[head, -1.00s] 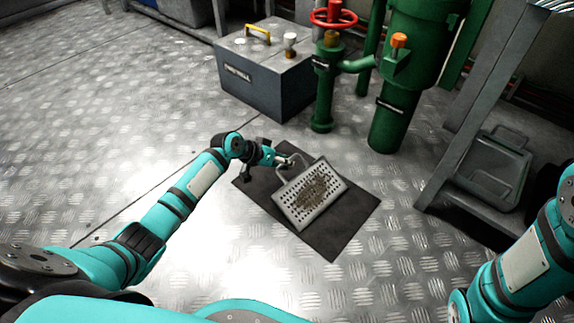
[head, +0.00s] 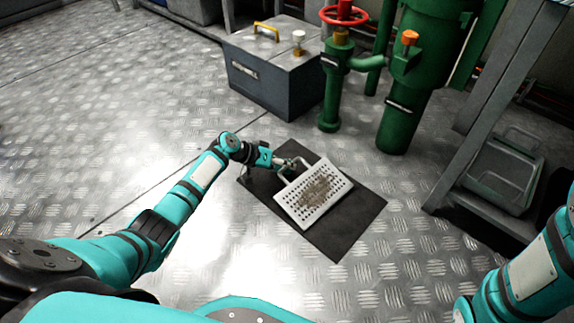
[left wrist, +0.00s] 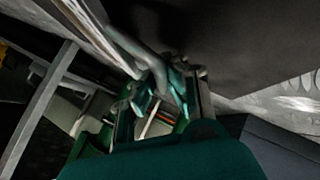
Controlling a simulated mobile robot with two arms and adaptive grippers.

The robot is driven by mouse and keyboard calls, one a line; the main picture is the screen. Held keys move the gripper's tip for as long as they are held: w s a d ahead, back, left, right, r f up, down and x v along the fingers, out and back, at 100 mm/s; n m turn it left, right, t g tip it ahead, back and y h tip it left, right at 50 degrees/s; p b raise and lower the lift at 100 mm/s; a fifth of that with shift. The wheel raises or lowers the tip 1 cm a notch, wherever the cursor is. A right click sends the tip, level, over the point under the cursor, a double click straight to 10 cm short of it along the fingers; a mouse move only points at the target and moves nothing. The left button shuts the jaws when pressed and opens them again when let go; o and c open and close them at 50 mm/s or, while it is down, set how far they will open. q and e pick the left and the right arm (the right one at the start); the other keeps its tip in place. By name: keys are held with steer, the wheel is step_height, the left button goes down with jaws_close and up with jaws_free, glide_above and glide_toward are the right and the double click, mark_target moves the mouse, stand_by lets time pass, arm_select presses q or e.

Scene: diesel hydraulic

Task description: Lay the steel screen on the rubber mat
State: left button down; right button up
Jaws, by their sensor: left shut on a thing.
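The steel screen (head: 315,195) is a light perforated plate with a brown dirty patch in its middle and a bent handle on its upper left side. My left gripper (head: 287,166) is shut on that handle. The screen is over the black rubber mat (head: 345,236), within its outline in the head view; I cannot tell whether it touches the mat. In the left wrist view the fingers (left wrist: 160,92) close around the grey handle, and the screen (left wrist: 82,22) shows edge-on at the upper left. My right gripper is out of view; only part of my right arm shows.
A dark grey box (head: 272,80) with a yellow handle stands behind the mat. Green pipework (head: 400,110) with a red handwheel (head: 343,14) stands at the back. A grey metal frame holding a grey canister (head: 503,170) is at the right. The patterned floor left of the mat is clear.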

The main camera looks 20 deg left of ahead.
arm_select(q)
steer(key=shift+f, duration=0.1)
stand_by(0.6)
steer(key=c, duration=1.4)
jaws_free()
steer(key=shift+o, duration=0.2)
